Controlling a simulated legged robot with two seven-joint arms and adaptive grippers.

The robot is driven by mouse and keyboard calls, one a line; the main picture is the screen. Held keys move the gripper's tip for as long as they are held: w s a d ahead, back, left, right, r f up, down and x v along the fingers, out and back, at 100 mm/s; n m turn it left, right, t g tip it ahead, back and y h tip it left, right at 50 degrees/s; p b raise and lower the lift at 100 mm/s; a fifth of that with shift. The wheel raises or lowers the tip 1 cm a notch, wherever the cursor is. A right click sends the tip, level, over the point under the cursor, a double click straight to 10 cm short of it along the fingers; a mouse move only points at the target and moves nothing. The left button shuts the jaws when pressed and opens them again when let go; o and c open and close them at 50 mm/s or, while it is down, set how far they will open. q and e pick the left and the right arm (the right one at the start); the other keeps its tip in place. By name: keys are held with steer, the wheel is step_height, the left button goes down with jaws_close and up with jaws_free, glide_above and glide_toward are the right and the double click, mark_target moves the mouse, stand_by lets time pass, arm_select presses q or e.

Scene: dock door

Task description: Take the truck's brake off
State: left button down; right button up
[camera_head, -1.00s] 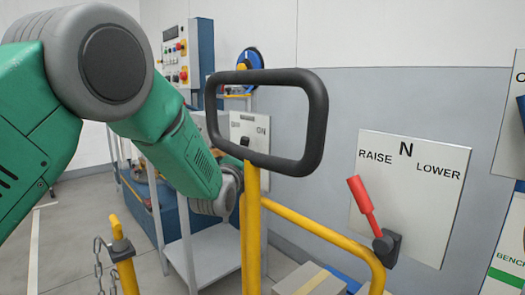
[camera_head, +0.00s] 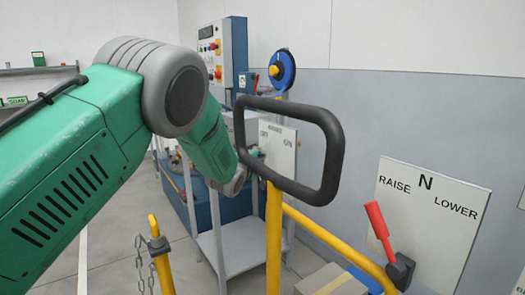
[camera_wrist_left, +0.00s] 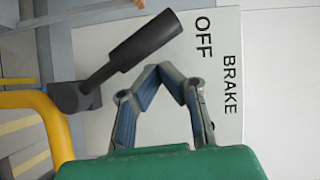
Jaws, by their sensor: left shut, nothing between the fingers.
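The brake sign (camera_head: 280,150) stands behind the black loop handle (camera_head: 332,150) in the head view. In the left wrist view the same sign (camera_wrist_left: 215,25) reads BRAKE and OFF, turned sideways. The black brake lever (camera_wrist_left: 145,45) rises from its pivot block (camera_wrist_left: 75,98) and leans toward the OFF word. My left gripper (camera_wrist_left: 166,72) is shut and empty, its fingertips close below the lever's grip in the picture; I cannot tell whether they touch. The ON side is hidden there by my gripper. In the head view the loop handle partly covers the gripper area.
A yellow post and rail (camera_head: 273,240) stand close to my left arm. A red lever (camera_head: 380,225) sits on the RAISE/LOWER panel (camera_head: 428,210) at right. A yellow post with a chain (camera_head: 160,255) stands at lower left. A blue and grey control cabinet (camera_head: 238,60) is behind.

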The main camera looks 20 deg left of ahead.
arm_select(q)
steer(key=shift+w+a+r+n, duration=0.1)
steer(key=shift+w+a+n, duration=0.05)
steer(key=shift+a, duration=0.3)
steer(key=shift+w+a+r+n, duration=0.1)
steer(key=shift+w+a+n, duration=0.05)
steer(key=shift+a, duration=0.25)
arm_select(e)
steer(key=shift+a+r, duration=0.35)
steer(key=shift+r, duration=0.1)
arm_select(q)
steer(key=shift+a+f, duration=0.1)
arm_select(e)
steer(key=shift+s+a+r, duration=0.1)
steer(key=shift+a, duration=0.05)
